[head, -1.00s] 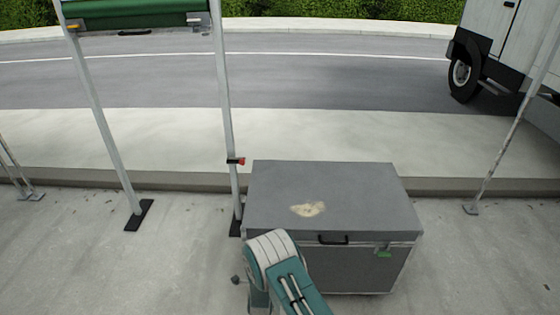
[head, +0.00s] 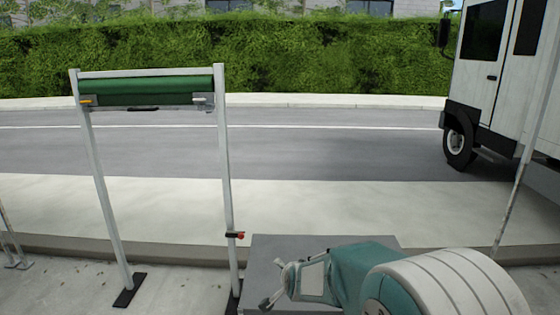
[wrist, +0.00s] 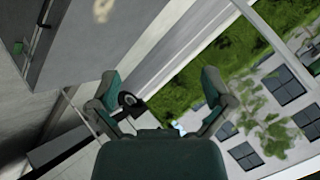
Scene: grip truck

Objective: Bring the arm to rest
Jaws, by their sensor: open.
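My gripper (head: 276,287) is in front of the grey case in the head view, at the end of my teal and white arm, which reaches in from the lower right. In the wrist view my gripper (wrist: 165,108) has its two fingers spread wide with nothing between them. The wrist view is tilted, with the street, hedge and a building beyond the fingers.
A grey case (head: 262,247) stands on the pavement, partly hidden by my arm; it also shows in the wrist view (wrist: 75,35). A metal frame (head: 104,205) with a green roll (head: 150,90) stands left. A white truck (head: 487,60) is at right.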

